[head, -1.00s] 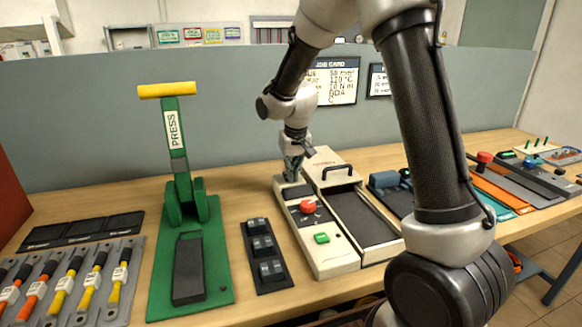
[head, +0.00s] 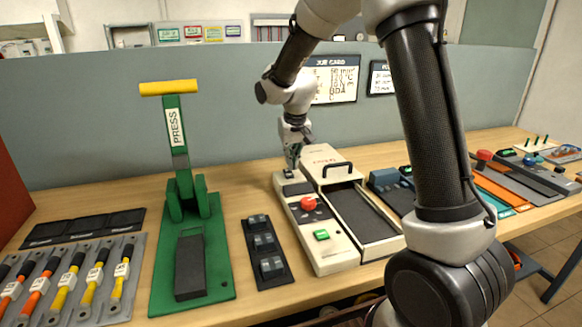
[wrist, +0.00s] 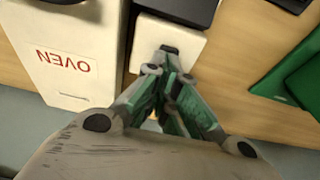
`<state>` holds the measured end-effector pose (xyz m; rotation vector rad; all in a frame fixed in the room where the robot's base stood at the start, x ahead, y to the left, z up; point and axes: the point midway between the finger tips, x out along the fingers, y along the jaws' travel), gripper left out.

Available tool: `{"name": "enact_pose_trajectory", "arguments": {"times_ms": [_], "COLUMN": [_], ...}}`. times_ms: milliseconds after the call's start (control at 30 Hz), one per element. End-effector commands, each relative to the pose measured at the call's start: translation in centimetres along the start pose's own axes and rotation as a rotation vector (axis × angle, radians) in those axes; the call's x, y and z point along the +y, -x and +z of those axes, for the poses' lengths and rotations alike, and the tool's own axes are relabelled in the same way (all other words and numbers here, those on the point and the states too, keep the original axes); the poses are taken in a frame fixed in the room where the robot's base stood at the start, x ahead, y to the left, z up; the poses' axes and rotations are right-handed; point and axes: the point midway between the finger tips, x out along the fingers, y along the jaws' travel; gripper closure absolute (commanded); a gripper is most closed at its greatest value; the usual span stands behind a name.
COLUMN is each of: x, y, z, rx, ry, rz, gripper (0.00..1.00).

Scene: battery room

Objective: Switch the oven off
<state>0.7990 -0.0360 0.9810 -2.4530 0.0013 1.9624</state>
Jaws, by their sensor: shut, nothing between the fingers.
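The oven (head: 322,155) is a cream box with a black handle on top, near the middle of the bench. It shows in the wrist view (wrist: 68,50) with a red OVEN label, upside down. A cream control panel (head: 335,255) runs along its left side, with a red knob (head: 308,203), a green button (head: 321,235) and a dark display. My gripper (head: 291,168) is shut and empty at the panel's far end. In the wrist view its fingertips (wrist: 165,60) point at a small black switch (wrist: 169,49) there; I cannot tell whether they touch it.
A green press (head: 180,195) with a yellow handle stands to the left. A black block of switches (head: 265,255) lies between it and the panel. A grey partition (head: 90,115) rises behind the bench. Other devices crowd the right side.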

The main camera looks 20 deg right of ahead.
Motion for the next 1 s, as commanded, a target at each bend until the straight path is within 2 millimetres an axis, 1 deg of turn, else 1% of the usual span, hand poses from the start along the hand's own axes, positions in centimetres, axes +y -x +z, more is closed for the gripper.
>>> {"name": "enact_pose_trajectory", "arguments": {"times_ms": [33, 67, 200, 300, 400, 500, 600, 767, 867, 900, 933, 967, 1000], "x": [0.1, 0.2, 0.1, 0.2, 0.2, 0.2, 0.2, 0.2, 0.6, 0.8, 1.1, 1.6, 2.3], "y": [1.3, 2.0, 5.3, 7.5, 9.1, 10.2, 10.9, 11.1, 10.1, 9.8, 9.9, 10.3, 11.1], "z": [-0.3, -0.4, 0.8, 1.6, 2.2, 2.6, 2.8, 3.0, 5.0, 6.4, 7.6, 8.9, 10.7], "rx": [0.006, 0.005, 0.005, 0.004, 0.002, 0.001, 0.001, -0.006, -0.059, -0.087, -0.104, -0.113, -0.122], "ry": [-0.002, -0.003, -0.001, -0.002, -0.001, -0.001, -0.001, 0.023, 0.075, 0.096, 0.111, 0.124, 0.135], "rz": [-0.001, -0.001, -0.002, -0.001, -0.001, 0.000, 0.000, 0.001, 0.008, 0.010, 0.010, 0.009, 0.006], "gripper": [1.00, 1.00, 1.00, 1.00, 1.00, 1.00, 1.00, 1.00, 1.00, 1.00, 1.00, 1.00, 1.00]}}
